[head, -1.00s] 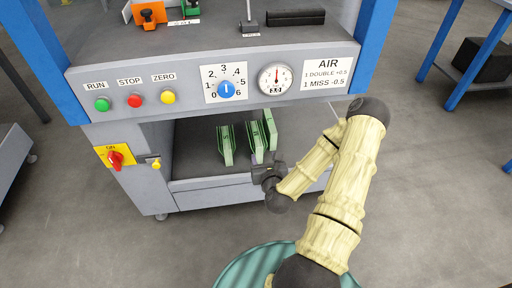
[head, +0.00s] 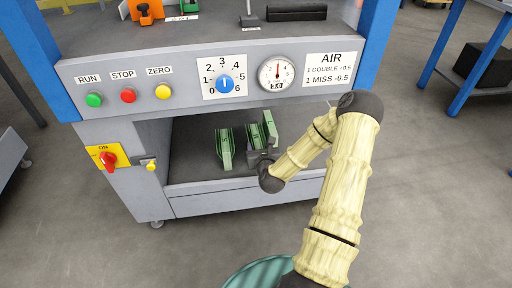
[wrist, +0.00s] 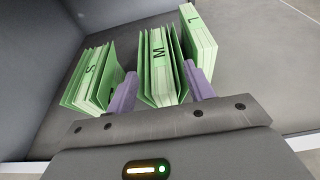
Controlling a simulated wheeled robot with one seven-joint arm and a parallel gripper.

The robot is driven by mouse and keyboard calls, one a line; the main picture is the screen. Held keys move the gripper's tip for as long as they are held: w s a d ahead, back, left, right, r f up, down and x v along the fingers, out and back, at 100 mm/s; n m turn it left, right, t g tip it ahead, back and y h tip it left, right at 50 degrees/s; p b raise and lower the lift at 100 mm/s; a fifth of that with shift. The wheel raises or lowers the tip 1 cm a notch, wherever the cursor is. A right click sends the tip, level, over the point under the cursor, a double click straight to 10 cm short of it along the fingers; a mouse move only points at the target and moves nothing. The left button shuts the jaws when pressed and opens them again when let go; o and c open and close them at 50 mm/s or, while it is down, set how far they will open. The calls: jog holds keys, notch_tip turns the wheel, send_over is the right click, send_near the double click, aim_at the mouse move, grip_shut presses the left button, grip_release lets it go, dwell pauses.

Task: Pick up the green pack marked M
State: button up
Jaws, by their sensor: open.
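The green pack marked M (wrist: 157,72) stands on edge in the middle of a row of three green packs in the wrist view. In the head view the middle pack (head: 254,137) is partly hidden by my gripper (head: 262,157). My gripper (wrist: 162,92) is open, with one purple finger on each side of the M pack's near end. The left finger lies between the S pack and the M pack, the right one between the M pack and the L pack. I cannot tell whether either finger touches a pack.
The S pack (wrist: 90,78) stands at left and the L pack (wrist: 199,42) at right, both close to the fingers. The packs stand on the lower shelf (head: 190,178) under the control panel (head: 140,95). A side wall (wrist: 30,60) bounds the bay at left.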

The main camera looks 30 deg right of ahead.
aim_at(257, 139)
jog(key=b+x, duration=0.3)
jog(key=x, duration=0.1)
jog(key=shift+f+b, duration=0.1)
jog(key=shift+b, duration=0.2)
jog(key=shift+w+d, duration=0.2)
jog(key=shift+w, duration=0.3)
grip_shut()
